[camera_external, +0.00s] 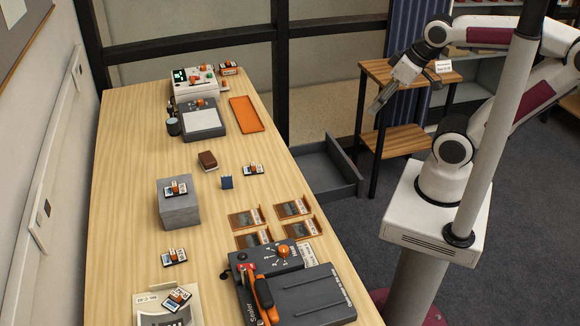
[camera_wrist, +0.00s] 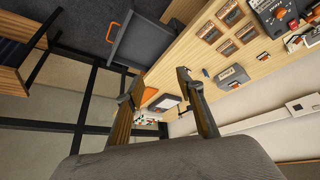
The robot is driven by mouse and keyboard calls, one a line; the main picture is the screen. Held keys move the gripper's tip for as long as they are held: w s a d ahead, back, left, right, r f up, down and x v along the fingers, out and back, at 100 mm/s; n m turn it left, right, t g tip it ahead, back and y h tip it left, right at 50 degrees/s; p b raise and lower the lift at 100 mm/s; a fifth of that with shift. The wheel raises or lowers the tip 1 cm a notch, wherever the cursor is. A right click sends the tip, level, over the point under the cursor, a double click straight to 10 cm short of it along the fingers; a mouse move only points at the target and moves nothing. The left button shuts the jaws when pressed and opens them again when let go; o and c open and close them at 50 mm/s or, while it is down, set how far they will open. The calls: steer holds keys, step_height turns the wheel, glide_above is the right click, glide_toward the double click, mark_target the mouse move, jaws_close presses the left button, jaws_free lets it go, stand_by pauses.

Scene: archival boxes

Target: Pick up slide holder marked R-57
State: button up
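Several small slide holders with white labels and blue parts are on the table in the external view. One (camera_external: 253,170) lies at the middle right, one (camera_external: 176,189) on a grey block, one (camera_external: 174,257) nearer the front, one (camera_external: 178,297) on a paper at the front, and one (camera_external: 228,69) at the far end. Their markings are too small to read, so I cannot tell which is R-57. My gripper (camera_external: 378,103) hangs in the air right of the table, away from all of them. In the wrist view my gripper (camera_wrist: 160,75) is open and empty.
A grey machine (camera_external: 310,295) with an orange handle stands at the table's front right. Picture cards (camera_external: 246,218) lie behind it. An orange tray (camera_external: 246,114) and a white device (camera_external: 195,87) are at the far end. A wooden shelf (camera_external: 405,138) stands behind my gripper.

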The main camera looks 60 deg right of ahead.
steer(key=w+d+f+n+t, duration=0.1)
steer(key=w+d+f, duration=0.1)
steer(key=w, duration=0.7)
steer(key=w+d+f+n+t, duration=0.1)
steer(key=w+d+f+n, duration=0.15)
steer(key=w, duration=0.55)
steer(key=w+d+f+t, duration=0.1)
steer(key=w+f+t, duration=0.1)
steer(key=w, duration=0.7)
steer(key=n+y, duration=0.4)
steer(key=y, duration=0.4)
glide_toward(253, 164)
steer(key=shift+w+f+t, duration=0.2)
steer(key=shift+w, duration=0.35)
steer(key=shift+w+f+t, duration=0.2)
steer(key=shift+w+f, duration=0.05)
steer(key=shift+w, duration=0.25)
steer(key=shift+s+a+f+y, duration=0.3)
steer(key=shift+a+f+y, duration=0.1)
steer(key=shift+a, duration=0.05)
steer(key=shift+x, duration=1.3)
